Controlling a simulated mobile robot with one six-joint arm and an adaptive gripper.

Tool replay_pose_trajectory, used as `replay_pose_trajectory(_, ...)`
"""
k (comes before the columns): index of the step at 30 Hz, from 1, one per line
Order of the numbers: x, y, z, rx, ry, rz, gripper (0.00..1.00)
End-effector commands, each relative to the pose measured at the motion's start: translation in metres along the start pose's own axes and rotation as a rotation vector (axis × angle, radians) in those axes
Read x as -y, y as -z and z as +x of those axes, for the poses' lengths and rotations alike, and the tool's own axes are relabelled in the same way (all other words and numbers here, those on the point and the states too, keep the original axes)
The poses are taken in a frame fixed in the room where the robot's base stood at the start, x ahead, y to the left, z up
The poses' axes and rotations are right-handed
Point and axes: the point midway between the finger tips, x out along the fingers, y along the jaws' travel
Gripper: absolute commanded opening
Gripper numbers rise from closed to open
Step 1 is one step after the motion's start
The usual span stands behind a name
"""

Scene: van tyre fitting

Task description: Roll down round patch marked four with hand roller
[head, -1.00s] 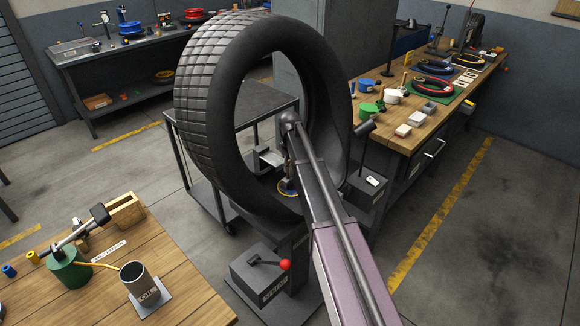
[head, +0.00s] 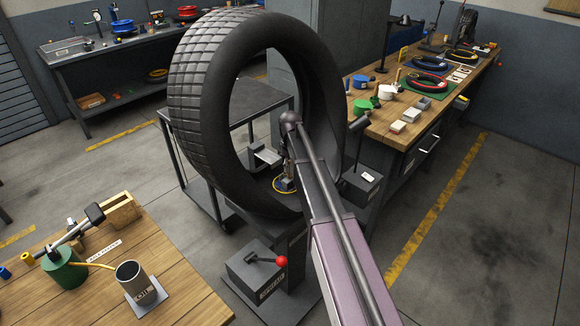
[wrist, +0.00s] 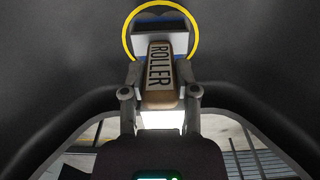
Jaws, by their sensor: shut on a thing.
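A large black van tyre (head: 190,110) stands upright on a dark stand in the head view. My arm reaches into its opening from the front right. In the wrist view my gripper (wrist: 159,95) is shut on the hand roller (wrist: 160,72), whose handle reads ROLLER. The roller's head lies over a round patch with a yellow rim (wrist: 195,36) on the tyre's dark inner wall. The patch also shows low inside the tyre in the head view (head: 283,190). The roller covers much of the patch, and no number on it can be read. I cannot tell whether the roller touches it.
A lever with a red knob (head: 281,261) sits on a grey box below the tyre. A wooden table (head: 190,290) with an oil cup (head: 134,282) is at the front left. A long bench (head: 440,115) with patches and tins stands at the right. The tyre's walls surround my gripper closely.

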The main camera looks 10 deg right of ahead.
Motion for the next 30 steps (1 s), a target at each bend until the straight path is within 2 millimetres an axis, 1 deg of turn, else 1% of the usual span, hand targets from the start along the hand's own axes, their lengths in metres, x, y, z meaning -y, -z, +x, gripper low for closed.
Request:
replay_pose_trajectory(9, -0.001, 0.019, -0.002, -0.002, 0.000, -0.001, 0.00)
replay_pose_trajectory(15, 0.000, 0.027, -0.002, -0.002, 0.000, -0.001, 0.00)
replay_pose_trajectory(26, 0.000, 0.027, -0.002, -0.002, 0.000, 0.000, 0.00)
replay_pose_trajectory(30, 0.000, 0.024, -0.002, -0.002, 0.000, 0.000, 0.00)
